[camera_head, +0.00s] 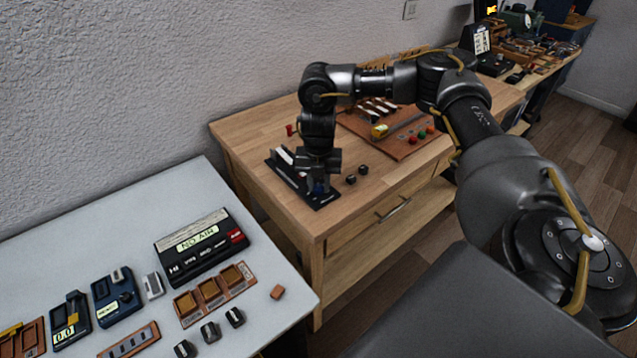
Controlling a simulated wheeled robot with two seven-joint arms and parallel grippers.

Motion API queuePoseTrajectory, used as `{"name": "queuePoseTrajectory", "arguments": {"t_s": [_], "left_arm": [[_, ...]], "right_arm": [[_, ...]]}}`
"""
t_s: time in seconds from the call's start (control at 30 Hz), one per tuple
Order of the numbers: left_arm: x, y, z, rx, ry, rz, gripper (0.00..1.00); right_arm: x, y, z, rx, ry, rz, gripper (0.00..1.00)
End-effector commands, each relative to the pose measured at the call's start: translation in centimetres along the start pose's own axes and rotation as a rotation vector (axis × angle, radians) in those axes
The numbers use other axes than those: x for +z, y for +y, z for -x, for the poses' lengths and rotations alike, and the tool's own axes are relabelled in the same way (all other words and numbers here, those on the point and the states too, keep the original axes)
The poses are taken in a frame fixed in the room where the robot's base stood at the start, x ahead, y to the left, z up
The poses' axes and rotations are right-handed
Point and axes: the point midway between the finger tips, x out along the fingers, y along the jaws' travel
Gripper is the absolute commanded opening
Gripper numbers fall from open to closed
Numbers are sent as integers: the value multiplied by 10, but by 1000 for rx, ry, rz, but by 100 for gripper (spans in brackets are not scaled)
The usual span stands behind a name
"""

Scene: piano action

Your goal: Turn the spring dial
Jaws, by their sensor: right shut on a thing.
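A black base plate (327,202) with a white piece (285,156) at its far left end sits on the left part of the wooden table. My right gripper (318,186) points straight down over the plate's near right end. Its jaws are shut on a small part there, taken to be the spring dial. A bit of blue shows at the fingertips; the dial itself is mostly hidden by the gripper. My left gripper is not in view.
Two small black knobs (357,175) lie right of the plate. The wooden table (285,212) has a drawer in front. A white table (110,222) at left holds several devices.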

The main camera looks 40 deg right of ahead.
Motion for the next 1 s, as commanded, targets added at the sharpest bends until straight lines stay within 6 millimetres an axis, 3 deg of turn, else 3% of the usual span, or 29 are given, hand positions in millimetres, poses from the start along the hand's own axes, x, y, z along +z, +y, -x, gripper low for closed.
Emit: {"name": "queuePoseTrajectory", "arguments": {"t_s": [0.23, 0.6, 0.63, 0.77, 1.0], "left_arm": [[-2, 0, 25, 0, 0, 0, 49], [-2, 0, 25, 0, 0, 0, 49], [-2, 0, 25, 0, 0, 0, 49], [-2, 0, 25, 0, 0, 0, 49], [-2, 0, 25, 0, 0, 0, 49]], "right_arm": [[-1, 0, 4, -1, 2, -177, 4], [0, 0, 0, 1, -2, -220, 4], [0, 0, 0, 1, -2, -220, 31], [0, 0, 0, 1, -1, -220, 48], [0, 0, 0, 1, -1, -219, 49]]}}
